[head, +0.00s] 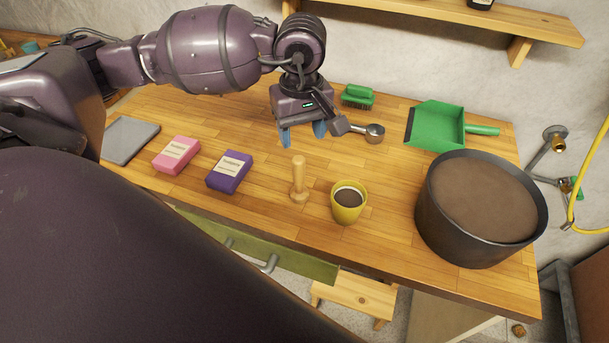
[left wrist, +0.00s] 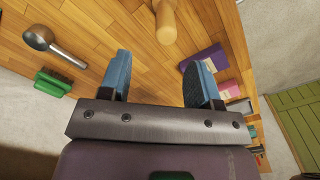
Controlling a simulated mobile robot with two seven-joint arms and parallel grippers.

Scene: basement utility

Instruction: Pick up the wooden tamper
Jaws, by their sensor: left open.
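The wooden tamper (head: 299,180) stands upright on the wooden workbench, left of a yellow cup (head: 348,203) with dark contents. In the left wrist view the tamper (left wrist: 166,20) shows at the top edge, ahead of the jaws and partly cut off by the frame. My left gripper (head: 302,134) is above the bench, behind the tamper and apart from it. Its blue fingers (left wrist: 158,82) are spread with nothing between them. My right gripper is in neither view.
A purple packet (head: 229,171) and a pink packet (head: 176,154) lie left of the tamper. A metal scoop (head: 372,132), green brush (head: 357,97) and green dustpan (head: 436,126) lie behind. A big dark pot (head: 428,213) stands right. The bench (head: 389,248) is bare between cup and pot.

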